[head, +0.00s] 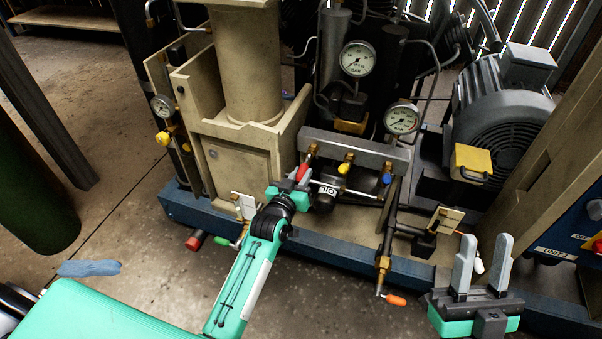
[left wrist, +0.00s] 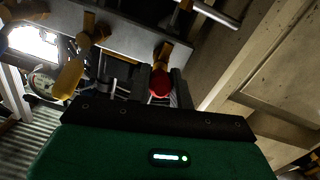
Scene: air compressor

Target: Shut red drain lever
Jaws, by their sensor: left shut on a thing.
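The red drain lever (head: 303,171) hangs below a brass valve at the left end of a grey manifold bar (head: 355,150). My left gripper (head: 292,188) reaches up to it from below and is shut on it. In the left wrist view the lever's rounded red end (left wrist: 160,83) shows between the dark fingers, under its brass fitting (left wrist: 163,54). The gripper hides part of the lever in the head view. My right gripper (head: 482,264) is open and empty at the lower right, fingers pointing up, away from the lever.
On the same bar are a yellow lever (head: 347,168) and a blue one (head: 386,178). A black oil filter (head: 325,196) sits just right of my left gripper. An orange-tipped handle (head: 395,299) juts out in front. Pressure gauges (head: 357,59) stand above.

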